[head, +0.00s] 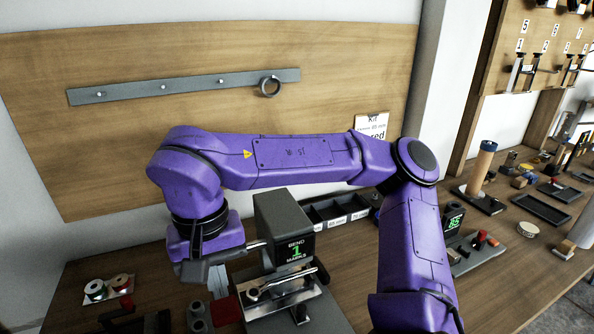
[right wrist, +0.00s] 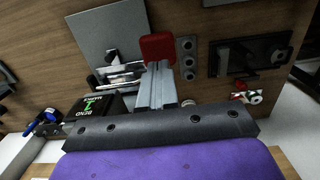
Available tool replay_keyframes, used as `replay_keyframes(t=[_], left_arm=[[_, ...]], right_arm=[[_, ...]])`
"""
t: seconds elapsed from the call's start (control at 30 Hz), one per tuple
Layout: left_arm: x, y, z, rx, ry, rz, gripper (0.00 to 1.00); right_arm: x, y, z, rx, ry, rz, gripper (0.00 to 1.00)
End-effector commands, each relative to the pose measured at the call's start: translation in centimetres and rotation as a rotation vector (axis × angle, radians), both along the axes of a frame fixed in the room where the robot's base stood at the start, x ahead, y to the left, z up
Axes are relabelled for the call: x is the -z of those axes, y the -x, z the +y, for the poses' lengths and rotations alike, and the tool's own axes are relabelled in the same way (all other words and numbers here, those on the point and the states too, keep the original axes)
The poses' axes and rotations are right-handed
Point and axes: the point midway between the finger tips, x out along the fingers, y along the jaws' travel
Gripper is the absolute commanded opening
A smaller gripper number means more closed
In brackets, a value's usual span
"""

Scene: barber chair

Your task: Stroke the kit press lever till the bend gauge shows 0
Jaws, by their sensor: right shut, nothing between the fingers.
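The kit press (head: 283,220) stands on the bench at the lower middle of the head view. Its bend gauge (head: 296,251) reads 1 in green above the word MARKS; it also shows tilted in the right wrist view (right wrist: 90,107). A red pad (head: 226,310), probably the lever's end, is left of the press; it also shows in the right wrist view (right wrist: 157,47). How it joins the press is hidden. My right gripper (head: 219,291) points down, shut and empty, its tips (right wrist: 155,68) at the red pad. Contact cannot be told. My left gripper is out of view.
A grey block with holes (right wrist: 187,58) stands close beside the red pad. Spools (head: 108,288) lie at the left, and bins (head: 335,216) stand behind the press. A second green display (head: 454,222) and several tools are right of my right arm.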

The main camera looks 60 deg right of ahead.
Motion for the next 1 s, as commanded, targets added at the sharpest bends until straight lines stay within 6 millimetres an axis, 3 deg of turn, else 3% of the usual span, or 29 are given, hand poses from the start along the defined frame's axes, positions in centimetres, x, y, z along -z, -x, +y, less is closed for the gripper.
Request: replay_keyframes(t=[0.67, 1.0], left_arm=[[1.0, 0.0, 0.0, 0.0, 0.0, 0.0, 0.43], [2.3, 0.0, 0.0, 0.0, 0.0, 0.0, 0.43]], right_arm=[[2.2, 0.6, 0.3, 0.0, 0.0, 0.001, 0.0], [4.6, 0.8, 0.4, 0.0, 0.001, 0.002, 0.0]])
